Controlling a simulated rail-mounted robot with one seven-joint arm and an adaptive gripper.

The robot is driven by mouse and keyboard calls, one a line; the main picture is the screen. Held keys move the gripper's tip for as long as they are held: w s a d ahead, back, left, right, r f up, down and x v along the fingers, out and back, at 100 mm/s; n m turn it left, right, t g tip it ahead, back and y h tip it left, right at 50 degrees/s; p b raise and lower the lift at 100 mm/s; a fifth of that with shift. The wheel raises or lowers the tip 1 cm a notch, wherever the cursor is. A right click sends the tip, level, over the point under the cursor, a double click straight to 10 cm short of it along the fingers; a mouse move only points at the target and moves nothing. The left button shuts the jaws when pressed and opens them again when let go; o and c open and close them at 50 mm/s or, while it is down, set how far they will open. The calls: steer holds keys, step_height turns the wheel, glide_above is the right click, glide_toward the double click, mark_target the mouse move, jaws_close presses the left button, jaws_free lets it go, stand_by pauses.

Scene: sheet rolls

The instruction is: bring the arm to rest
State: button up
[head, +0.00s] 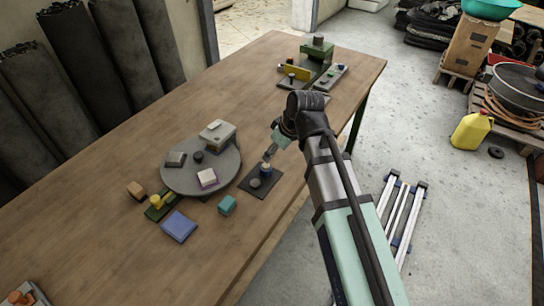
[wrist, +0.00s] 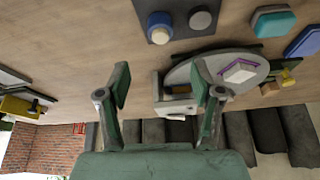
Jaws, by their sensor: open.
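My gripper (head: 270,152) is at the end of my arm, over the wooden table (head: 130,135). In the head view its fingers show just above a blue cylinder with a pale top (head: 265,170), which stands on a dark square mat (head: 257,191) beside a grey round piece (head: 255,183). In the wrist view my gripper (wrist: 160,84) has its two fingers wide apart with nothing held between them. There the blue cylinder (wrist: 160,28) lies beyond the fingertips, clear of them. I cannot tell the exact height of the fingers above the table.
A round grey turntable (head: 185,180) with several small blocks stands left of the mat. A teal block (head: 227,205) and a blue square (head: 179,226) lie in front. A green fixture (head: 318,50) stands at the table's far end.

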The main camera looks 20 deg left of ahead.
steer(key=shift+s+d+r, duration=0.1)
steer(key=shift+d+r, duration=0.1)
steer(key=shift+r, duration=0.35)
steer(key=shift+r, duration=0.1)
